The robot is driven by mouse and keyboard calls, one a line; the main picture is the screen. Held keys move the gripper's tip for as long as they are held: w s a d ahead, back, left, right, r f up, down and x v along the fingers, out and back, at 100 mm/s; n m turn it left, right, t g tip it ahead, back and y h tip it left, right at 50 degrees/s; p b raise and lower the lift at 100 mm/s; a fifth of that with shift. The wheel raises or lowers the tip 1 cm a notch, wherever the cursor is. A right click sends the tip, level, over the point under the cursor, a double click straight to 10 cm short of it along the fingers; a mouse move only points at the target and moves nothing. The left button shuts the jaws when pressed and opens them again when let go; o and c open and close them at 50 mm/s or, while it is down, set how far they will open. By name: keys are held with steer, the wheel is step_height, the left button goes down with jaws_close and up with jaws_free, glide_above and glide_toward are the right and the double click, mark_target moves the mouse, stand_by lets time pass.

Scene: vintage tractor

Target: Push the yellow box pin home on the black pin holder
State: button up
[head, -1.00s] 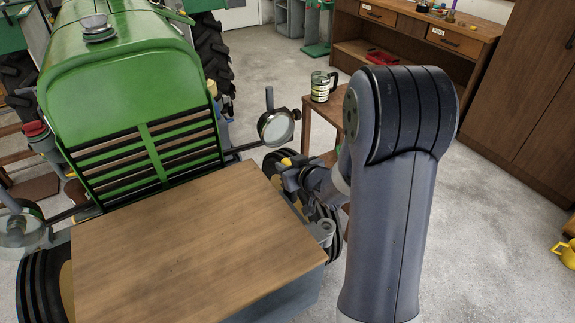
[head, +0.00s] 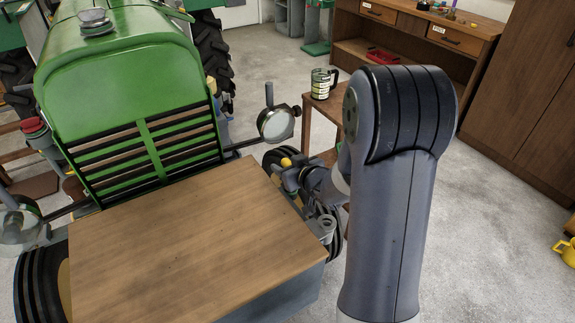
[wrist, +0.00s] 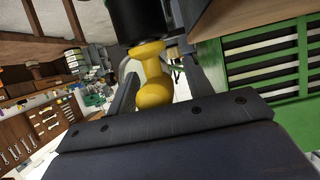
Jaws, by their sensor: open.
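The yellow box pin (wrist: 154,82) shows in the wrist view as a round knob with a narrower neck and a wider collar. Its collar end meets the black pin holder (wrist: 137,18) at the top; how deep the pin sits is hidden. My gripper (wrist: 157,78) is open, with one finger on each side of the knob and gaps visible beside it. In the head view my gripper (head: 287,176) is small, beside the right edge of the wooden box top, with a bit of the yellow pin (head: 286,162) showing. The holder is not clear there.
The wooden box top (head: 190,245) is bare. A green tractor (head: 125,65) stands behind it, with a round lamp (head: 275,124) close above my gripper. A small wooden table with a mug (head: 321,84) stands behind my arm.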

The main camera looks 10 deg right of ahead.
steer(key=p+v, duration=0.4)
steer(key=v, duration=0.7)
steer(key=shift+w, duration=0.1)
steer(key=b+x, duration=0.1)
steer(key=x, duration=0.2)
steer(key=b+x, duration=0.1)
steer(key=x, duration=0.3)
steer(key=b+x, duration=0.1)
steer(key=x, duration=0.2)
steer(key=shift+w+a+r, duration=0.15)
steer(key=shift+w, duration=0.2)
steer(key=shift+w+r, duration=0.1)
steer(key=shift+r, duration=0.15)
